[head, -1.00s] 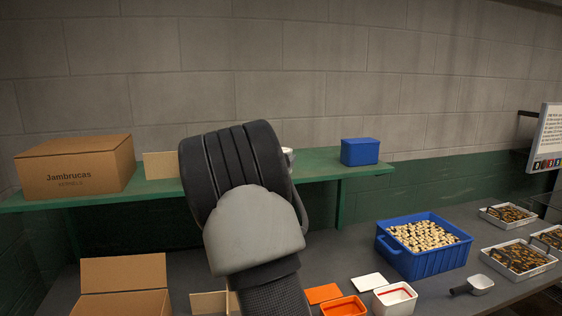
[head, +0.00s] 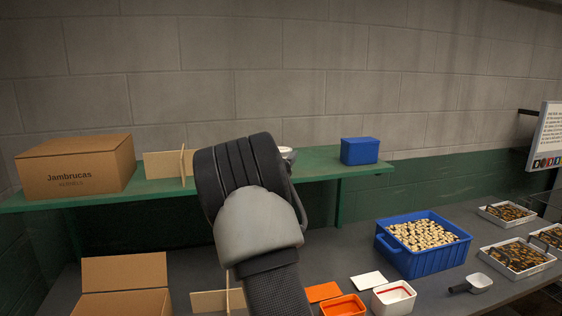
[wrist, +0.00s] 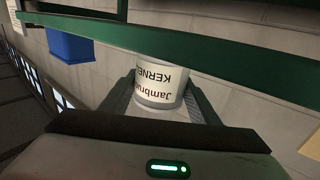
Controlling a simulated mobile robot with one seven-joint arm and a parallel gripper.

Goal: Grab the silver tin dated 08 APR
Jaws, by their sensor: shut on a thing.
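A silver-white tin (wrist: 160,84) with a pale label reading "Jambrucas KERNEL…" sits between the two fingers of my gripper (wrist: 162,98) in the wrist view, where it appears upside down. My gripper is shut on it. No date shows on the part of the label in view. In the head view a small piece of the tin (head: 288,153) peeks out behind my arm, at the level of the green shelf (head: 325,164). My fingers are hidden there. I cannot tell if the tin rests on the shelf or is lifted.
On the shelf stand a Jambrucas carton (head: 75,167), a wooden divider (head: 163,165) and a blue box (head: 360,151). Below on the counter are an open carton (head: 124,270), an orange tub (head: 343,306), a white tub (head: 393,298) and a blue crate (head: 423,262) of pale pieces.

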